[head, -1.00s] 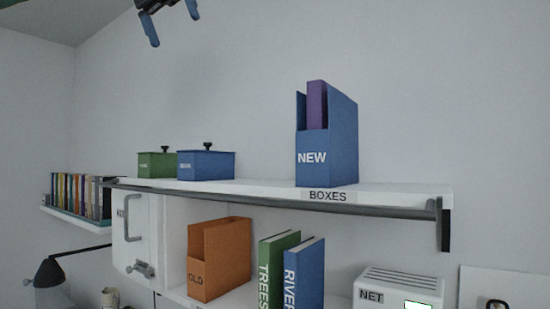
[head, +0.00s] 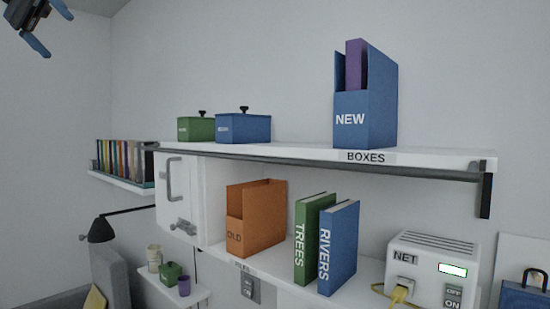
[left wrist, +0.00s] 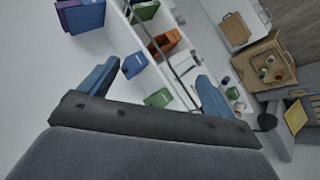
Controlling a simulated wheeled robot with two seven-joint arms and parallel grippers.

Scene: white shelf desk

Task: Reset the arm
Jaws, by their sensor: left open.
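My left gripper (head: 55,26) is at the top left corner of the head view, high above the shelf and well apart from it. Its two blue fingers are spread and nothing is between them. In the left wrist view the open blue fingers (left wrist: 160,88) show with the shelf desk beyond them. My right gripper is in neither view.
A blue NEW box (head: 365,112) with a purple book, and blue (head: 243,128) and green (head: 196,129) lidded boxes, stand on the top shelf (head: 440,157). Below are an orange OLD box (head: 262,220), TREES (head: 310,240) and RIVERS (head: 338,248) books and a NET device (head: 432,270).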

